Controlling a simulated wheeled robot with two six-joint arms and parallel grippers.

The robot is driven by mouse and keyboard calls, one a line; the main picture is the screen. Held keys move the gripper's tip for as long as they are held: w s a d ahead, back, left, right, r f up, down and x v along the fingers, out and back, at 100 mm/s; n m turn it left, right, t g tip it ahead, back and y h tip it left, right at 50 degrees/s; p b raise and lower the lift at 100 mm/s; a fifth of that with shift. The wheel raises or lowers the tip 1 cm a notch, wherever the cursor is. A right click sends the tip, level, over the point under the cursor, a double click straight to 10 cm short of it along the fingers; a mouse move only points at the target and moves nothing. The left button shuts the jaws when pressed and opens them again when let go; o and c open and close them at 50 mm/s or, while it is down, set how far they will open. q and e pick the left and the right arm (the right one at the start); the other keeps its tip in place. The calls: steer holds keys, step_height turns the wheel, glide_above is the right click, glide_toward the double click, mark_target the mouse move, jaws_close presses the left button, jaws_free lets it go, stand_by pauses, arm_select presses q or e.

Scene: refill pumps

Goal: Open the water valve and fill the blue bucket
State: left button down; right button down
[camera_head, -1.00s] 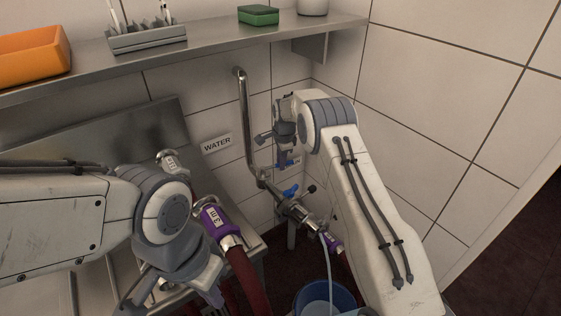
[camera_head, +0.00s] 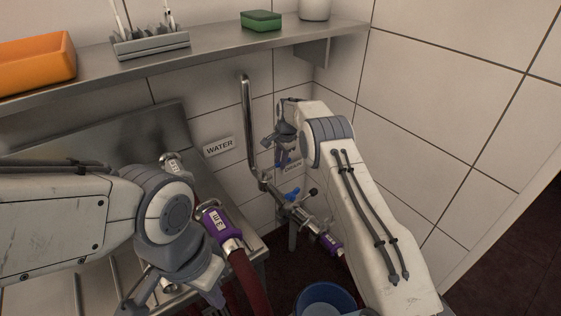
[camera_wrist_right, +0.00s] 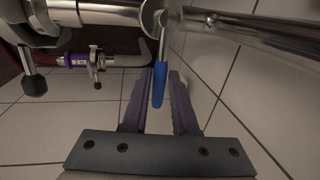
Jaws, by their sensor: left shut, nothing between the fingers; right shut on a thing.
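The blue bucket (camera_head: 326,297) stands on the floor at the bottom of the head view, below the pipe outlet with a purple collar (camera_head: 330,243). A blue lever (camera_head: 292,195) shows on the pipework. My right gripper (camera_wrist_right: 166,75) is shut on a blue lever (camera_wrist_right: 158,88) in the wrist view; in the head view my wrist partly hides its fingers. The inside of the bucket is only partly in view, so its water level cannot be told. My left gripper (camera_head: 214,296) is shut and empty at the bottom left, beside a dark red hose (camera_head: 247,280).
A WATER label (camera_head: 219,146) is on the tiled wall beside the vertical steel pipe (camera_head: 249,130).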

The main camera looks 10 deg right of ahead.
steer(key=c, duration=0.7)
jaws_free()
step_height(320, 180, up, 10)
steer(key=s, duration=0.2)
steer(key=shift+d, duration=0.35)
steer(key=shift+r, duration=0.1)
